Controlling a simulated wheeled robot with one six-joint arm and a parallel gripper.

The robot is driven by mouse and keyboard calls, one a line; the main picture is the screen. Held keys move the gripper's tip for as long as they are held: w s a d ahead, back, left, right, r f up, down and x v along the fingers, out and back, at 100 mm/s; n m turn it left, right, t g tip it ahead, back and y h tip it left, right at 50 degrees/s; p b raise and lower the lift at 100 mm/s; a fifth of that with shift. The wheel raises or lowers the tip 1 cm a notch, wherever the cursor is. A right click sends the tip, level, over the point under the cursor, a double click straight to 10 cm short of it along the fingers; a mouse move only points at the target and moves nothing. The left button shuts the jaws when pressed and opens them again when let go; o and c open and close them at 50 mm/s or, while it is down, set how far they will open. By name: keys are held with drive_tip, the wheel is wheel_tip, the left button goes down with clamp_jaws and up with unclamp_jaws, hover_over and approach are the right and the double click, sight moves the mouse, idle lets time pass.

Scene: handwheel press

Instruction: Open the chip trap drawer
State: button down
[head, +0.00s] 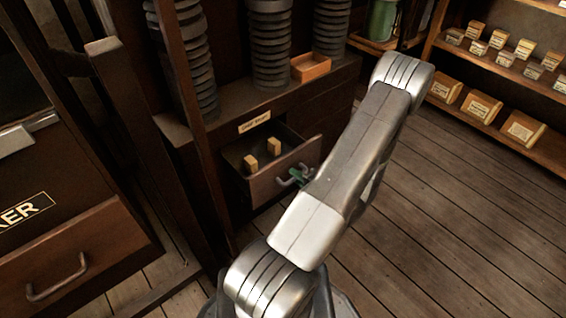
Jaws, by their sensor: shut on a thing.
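The chip trap drawer (272,187) stands pulled out from the dark wooden cabinet in the head view, under a small paper label (254,121). Two small tan blocks, one left (250,163) and one right (274,146), show inside it. A grey metal handle (284,182) is on its front. My gripper (298,176) is at this handle, shut on it. Only a small greenish part of the gripper shows; my grey arm hides the rest and the right end of the handle.
Another drawer (75,262) with a bar handle is at the lower left, closed. Black ribbed columns (270,45) and an open wooden box (311,67) stand on the cabinet. Shelves with small boxes (522,127) are at the right. The plank floor (450,220) there is clear.

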drive_tip(key=f+v, duration=0.1)
drive_tip(key=v, duration=0.6)
drive_tip(key=shift+f+p, duration=0.25)
drive_tip(key=shift+p, duration=0.1)
drive_tip(key=shift+s+d, duration=0.1)
drive_tip(key=c, duration=1.8)
unclamp_jaws()
drive_tip(key=p+v, duration=0.2)
drive_tip(key=v, duration=1.1)
drive_tip(key=shift+s+d+r+p, duration=0.1)
drive_tip(key=shift+s+d+p, duration=0.2)
drive_tip(key=shift+p, duration=0.1)
drive_tip(key=shift+a, duration=0.1)
drive_tip(key=shift+b+x, duration=1.4)
drive_tip(key=shift+x, duration=5.6)
